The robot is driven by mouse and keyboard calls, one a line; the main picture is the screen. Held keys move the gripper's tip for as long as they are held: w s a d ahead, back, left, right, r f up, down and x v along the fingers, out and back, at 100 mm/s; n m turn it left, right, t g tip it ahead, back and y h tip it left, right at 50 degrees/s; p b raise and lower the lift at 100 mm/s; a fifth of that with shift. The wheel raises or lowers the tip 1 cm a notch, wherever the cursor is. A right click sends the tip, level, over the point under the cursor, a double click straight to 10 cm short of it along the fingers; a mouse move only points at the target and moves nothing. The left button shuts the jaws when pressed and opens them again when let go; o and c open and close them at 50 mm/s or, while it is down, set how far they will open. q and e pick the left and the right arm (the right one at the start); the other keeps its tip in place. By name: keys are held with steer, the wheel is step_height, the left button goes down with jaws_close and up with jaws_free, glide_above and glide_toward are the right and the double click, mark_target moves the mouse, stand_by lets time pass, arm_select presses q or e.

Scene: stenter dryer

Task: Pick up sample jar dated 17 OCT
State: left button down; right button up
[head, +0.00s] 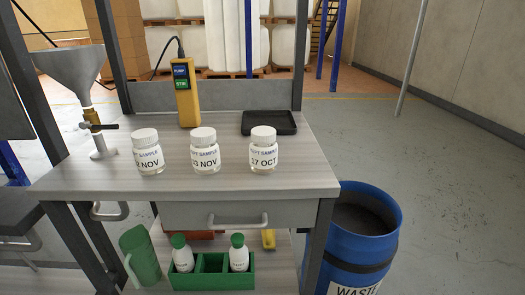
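The sample jar labelled 17 OCT (263,150) stands upright on the bench top, the rightmost of three white-lidded jars in the head view. The jar in the middle (205,152) reads a NOV date, its first digit partly out of view. The left jar (147,153) also reads a NOV date, cut off at the label's edge. The jars stand apart from each other in a row. Neither of my grippers shows in the head view.
A black tray (269,122) lies behind the 17 OCT jar. A blue waste bin (361,232) stands right of the bench. The bench front (215,187) is clear.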

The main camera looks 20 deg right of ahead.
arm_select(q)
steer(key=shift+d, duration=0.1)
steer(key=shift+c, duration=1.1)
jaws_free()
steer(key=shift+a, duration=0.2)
